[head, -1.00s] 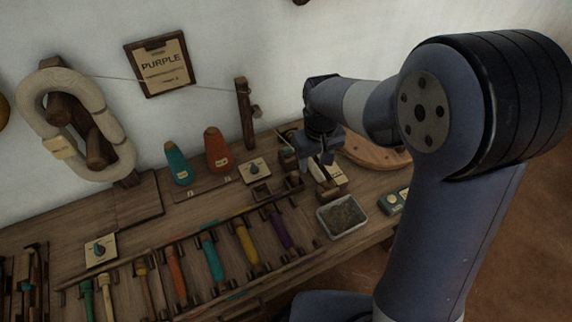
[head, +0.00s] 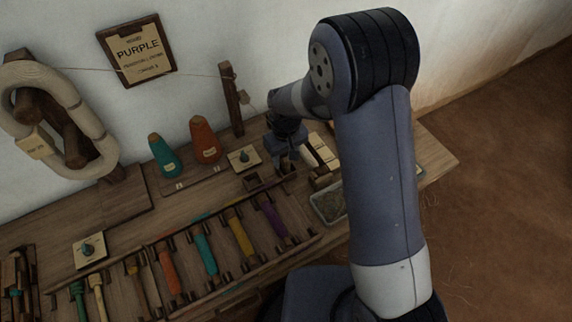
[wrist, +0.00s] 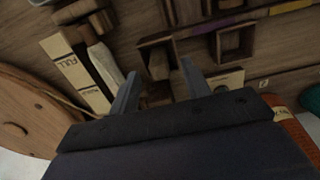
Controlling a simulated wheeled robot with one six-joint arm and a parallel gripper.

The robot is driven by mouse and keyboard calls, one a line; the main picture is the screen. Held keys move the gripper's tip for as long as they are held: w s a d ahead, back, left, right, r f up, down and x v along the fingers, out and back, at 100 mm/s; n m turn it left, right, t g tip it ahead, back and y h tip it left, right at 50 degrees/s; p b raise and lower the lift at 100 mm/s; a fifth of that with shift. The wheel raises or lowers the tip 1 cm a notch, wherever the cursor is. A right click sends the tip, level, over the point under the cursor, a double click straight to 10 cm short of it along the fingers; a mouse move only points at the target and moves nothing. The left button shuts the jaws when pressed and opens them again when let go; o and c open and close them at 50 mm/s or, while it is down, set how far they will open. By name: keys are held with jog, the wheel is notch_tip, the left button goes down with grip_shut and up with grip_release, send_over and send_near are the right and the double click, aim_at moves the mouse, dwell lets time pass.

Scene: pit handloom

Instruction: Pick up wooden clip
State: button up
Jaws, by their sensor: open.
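My gripper (wrist: 160,86) is open, with its two fingers apart, above the bench; in the head view it (head: 286,162) hangs low near the back right of the bench. A small brown wooden piece (wrist: 158,64) lies at a small open wooden box, just beyond the fingertips in the wrist view; it may be the wooden clip, but I cannot tell for sure. A darker wooden part (wrist: 159,93) shows between the fingers. Nothing is visibly held. In the head view the gripper hides most of this spot.
A pale card marked FULL (wrist: 70,66) lies beside the fingers. An empty wooden compartment (wrist: 234,42) is near. A rack of coloured spools (head: 205,250), a grey tray (head: 328,205), teal (head: 163,156) and orange (head: 205,142) cones, and a dial (head: 243,158) share the bench (head: 440,163).

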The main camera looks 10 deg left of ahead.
jog(key=shift+f, duration=1.15)
jog(key=shift+c, duration=0.5)
grip_shut()
